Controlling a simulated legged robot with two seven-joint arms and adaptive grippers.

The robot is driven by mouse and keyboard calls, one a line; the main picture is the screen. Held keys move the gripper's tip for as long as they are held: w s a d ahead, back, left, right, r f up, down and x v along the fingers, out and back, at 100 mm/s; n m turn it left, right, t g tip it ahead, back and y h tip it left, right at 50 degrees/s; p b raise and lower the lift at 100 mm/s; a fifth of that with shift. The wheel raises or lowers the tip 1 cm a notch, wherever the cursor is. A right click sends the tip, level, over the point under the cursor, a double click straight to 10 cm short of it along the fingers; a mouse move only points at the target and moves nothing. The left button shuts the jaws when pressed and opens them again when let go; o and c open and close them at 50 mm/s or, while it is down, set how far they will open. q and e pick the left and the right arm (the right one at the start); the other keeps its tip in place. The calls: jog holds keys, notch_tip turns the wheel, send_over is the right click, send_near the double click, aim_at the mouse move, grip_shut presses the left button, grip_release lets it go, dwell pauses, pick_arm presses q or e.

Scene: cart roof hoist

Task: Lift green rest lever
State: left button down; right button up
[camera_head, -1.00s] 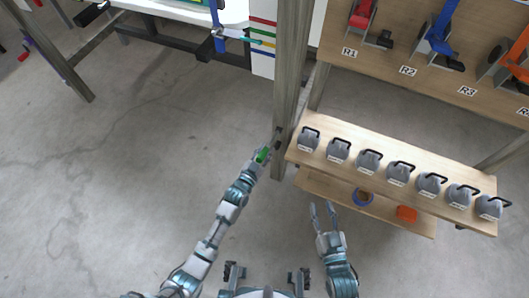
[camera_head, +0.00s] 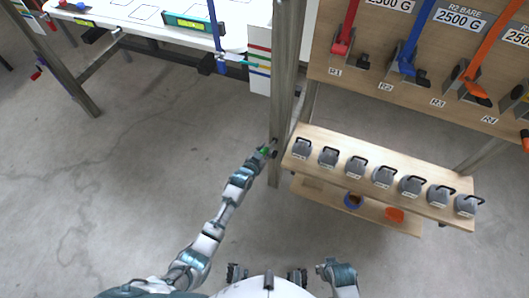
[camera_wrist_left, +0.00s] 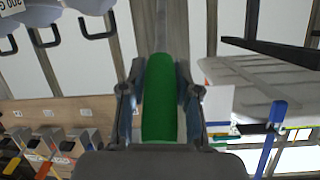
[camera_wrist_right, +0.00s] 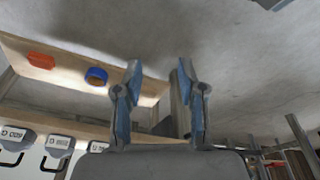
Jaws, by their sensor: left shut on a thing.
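The green rest lever (camera_head: 264,151) sits low on the grey post, and little of it shows in the head view. In the left wrist view the green lever (camera_wrist_left: 160,100) fills the space between the fingers. My left gripper (camera_head: 267,152) is shut on it, one finger on each side. My right gripper (camera_wrist_right: 158,75) shows in the right wrist view with its fingers apart and nothing between them. In the head view only part of my right arm shows at the bottom edge.
The grey post (camera_head: 284,80) stands beside my left gripper. Right of it, a wooden shelf (camera_head: 340,143) carries several grey weights with black handles. A lower shelf (camera_head: 320,190) holds a blue ring (camera_head: 353,201) and an orange piece (camera_head: 395,215).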

aim_at(269, 146)
pick_arm(q)
jog(key=shift+w+d+r+g+p, duration=0.15)
jog(key=shift+w+r+g+p, duration=0.15)
jog(key=shift+r+p, duration=0.25)
jog(key=shift+w+d+r+g+p, duration=0.1)
jog(key=shift+w+r+g+p, duration=0.1)
jog(key=shift+w+r+p, duration=0.3)
jog(key=shift+w+d+r+g+y+p, duration=0.25)
jog(key=shift+w+r+g+y+p, duration=0.15)
jog(key=shift+w+r+g+p, duration=0.5)
jog(key=shift+w+d+f+p, duration=0.1)
jog(key=shift+w+f+p, duration=0.1)
jog(key=shift+p, duration=0.2)
pick_arm(e)
jog(key=s+f, duration=0.3)
jog(key=f, duration=1)
jog(key=shift+s+d+f, duration=0.15)
jog(key=shift+s+f, duration=0.15)
jog(key=shift+s, duration=0.1)
pick_arm(q)
jog(key=c, duration=0.8)
grip_release()
jog(key=shift+f, duration=0.15)
pick_arm(e)
jog(key=shift+w+g, duration=0.1)
jog(key=shift+g, duration=0.2)
pick_arm(q)
jog(key=shift+s, duration=0.15)
